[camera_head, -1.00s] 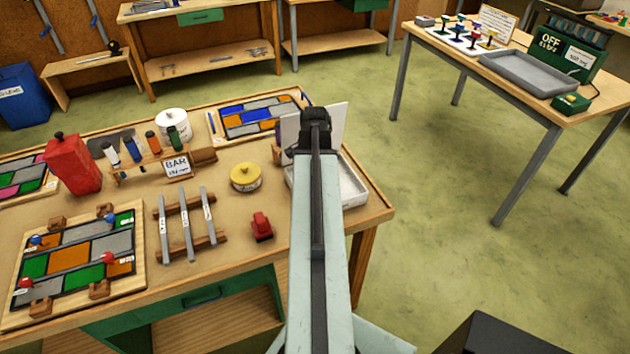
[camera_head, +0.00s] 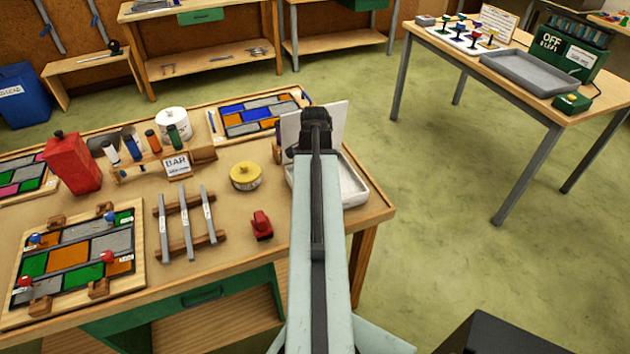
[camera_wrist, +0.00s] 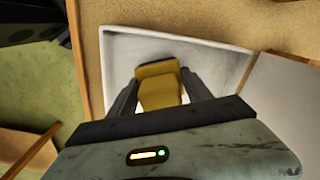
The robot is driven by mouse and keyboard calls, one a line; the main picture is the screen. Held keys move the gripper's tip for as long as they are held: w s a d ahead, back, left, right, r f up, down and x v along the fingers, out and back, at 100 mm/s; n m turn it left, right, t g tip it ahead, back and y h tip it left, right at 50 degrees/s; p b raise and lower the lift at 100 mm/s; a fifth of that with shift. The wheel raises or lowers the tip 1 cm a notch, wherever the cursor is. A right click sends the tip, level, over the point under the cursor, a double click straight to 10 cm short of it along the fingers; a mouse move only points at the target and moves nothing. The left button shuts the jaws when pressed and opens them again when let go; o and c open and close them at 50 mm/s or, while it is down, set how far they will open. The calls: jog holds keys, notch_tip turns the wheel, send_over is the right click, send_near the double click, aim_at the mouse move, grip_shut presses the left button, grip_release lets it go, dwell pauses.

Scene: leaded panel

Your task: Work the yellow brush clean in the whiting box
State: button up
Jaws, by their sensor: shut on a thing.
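The yellow brush (camera_wrist: 158,88) is between my gripper's two dark fingers in the wrist view, with a dark band at its far end. My gripper (camera_wrist: 158,92) is shut on it. The whiting box, a white shallow tray (camera_wrist: 118,62), lies below and around the brush in that view. I cannot tell whether the brush touches its floor. In the head view the white box (camera_head: 352,187) sits at the right end of the bench, partly hidden by my arm. My gripper (camera_head: 315,148) is over it there, and the brush is hidden.
A white card (camera_head: 336,122) stands behind the box. A yellow round tin (camera_head: 245,176) and a red object (camera_head: 262,225) are left of my arm. A bar rack (camera_head: 187,222) and a clamped leaded panel (camera_head: 75,255) lie further left.

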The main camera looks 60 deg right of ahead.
jog(key=shift+f, duration=0.15)
dwell(0.3)
jog(key=shift+s+d, duration=0.9)
jog(key=shift+d, duration=0.3)
jog(key=shift+s+d, duration=0.45)
jog(key=shift+d, duration=0.15)
jog(key=shift+s+d, duration=0.4)
jog(key=shift+d, duration=0.2)
jog(key=shift+d, duration=0.1)
jog(key=shift+s+d, duration=0.9)
jog(key=shift+d, duration=0.2)
